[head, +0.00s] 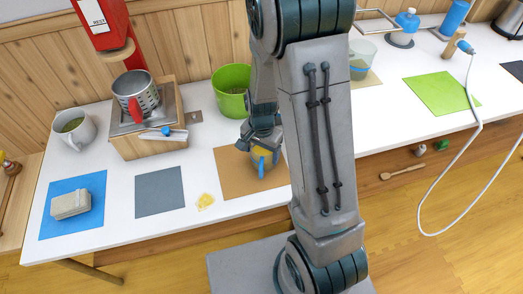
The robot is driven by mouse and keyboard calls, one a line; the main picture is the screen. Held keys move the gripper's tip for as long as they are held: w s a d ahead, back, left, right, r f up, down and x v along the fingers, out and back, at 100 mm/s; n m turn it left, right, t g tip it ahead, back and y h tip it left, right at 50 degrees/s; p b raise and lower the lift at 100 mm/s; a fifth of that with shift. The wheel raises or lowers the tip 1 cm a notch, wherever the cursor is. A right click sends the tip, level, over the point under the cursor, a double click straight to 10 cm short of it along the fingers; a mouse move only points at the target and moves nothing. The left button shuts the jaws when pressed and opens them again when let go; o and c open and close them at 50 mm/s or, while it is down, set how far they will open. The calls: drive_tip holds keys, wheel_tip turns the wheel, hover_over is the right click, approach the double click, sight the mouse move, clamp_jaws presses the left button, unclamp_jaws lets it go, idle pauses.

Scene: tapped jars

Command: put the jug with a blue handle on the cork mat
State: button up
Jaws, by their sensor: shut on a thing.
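The cork mat is a brown-orange sheet (233,187) on the white table, just left of my arm. My gripper (262,146) is over the right part of this mat, pointing down and shut on a small clear jug (268,169). Blue and yellow show at the jug, between and below the fingers. The fingers and wrist hide much of the jug and its handle. I cannot tell whether its base touches the mat or is slightly above it. Another clear jug (365,50) stands farther back on a tan mat (371,80), right of my arm.
A green pot (231,88) stands behind the cork mat. A metal cup with a red handle (137,92) sits on a wooden stand under a red dispenser (103,20). Grey (159,192) and blue (60,222) mats lie left, with a yellow patch (205,201) between grey and cork.

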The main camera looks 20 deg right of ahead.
drive_tip(key=shift+f, duration=0.2)
drive_tip(key=o, duration=1.3)
drive_tip(key=shift+c, duration=0.2)
drive_tip(key=shift+r, duration=0.15)
wheel_tip(320, 180, up, 11)
drive_tip(key=p, duration=0.3)
drive_tip(key=s+d+r+n+t, duration=0.1)
drive_tip(key=s+r+n+t, duration=0.1)
drive_tip(key=s+r+n, duration=0.7)
drive_tip(key=shift+s+r, duration=1.5)
drive_tip(key=shift+s, duration=0.45)
